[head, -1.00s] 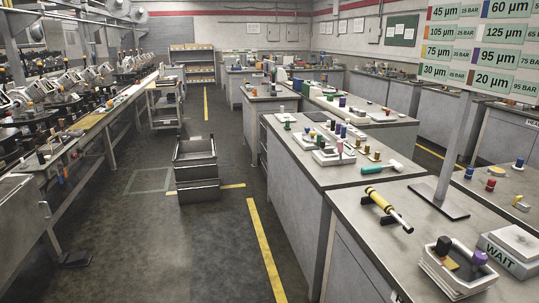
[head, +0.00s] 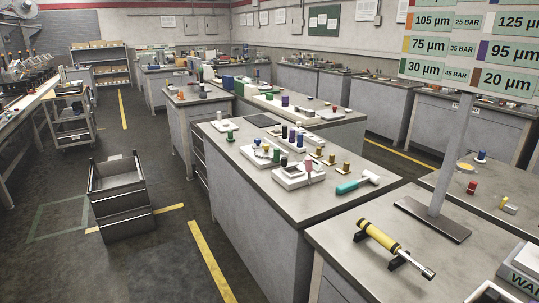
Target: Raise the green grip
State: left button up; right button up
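A tool with a green grip (head: 347,187) and a pale end lies on the middle workbench (head: 315,205), near its right edge. The pale end points up and to the right. Several small colored pegs and two white fixtures stand to its left, with a pink-topped piece (head: 309,168) on the nearer fixture. Neither of my grippers shows in the head view.
A yellow and black cylinder tool (head: 380,236) lies on the nearest bench, beside the sign post's base plate (head: 432,219). A drawer cart (head: 122,204) stands on the floor at left. The floor between cart and benches is clear.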

aim_at(276, 150)
jog(key=i+j+z, duration=0.1)
jog(key=i+j, duration=0.6)
jog(key=i+j+z, duration=0.1)
jog(key=i+j, duration=0.55)
jog(key=j, duration=0.15)
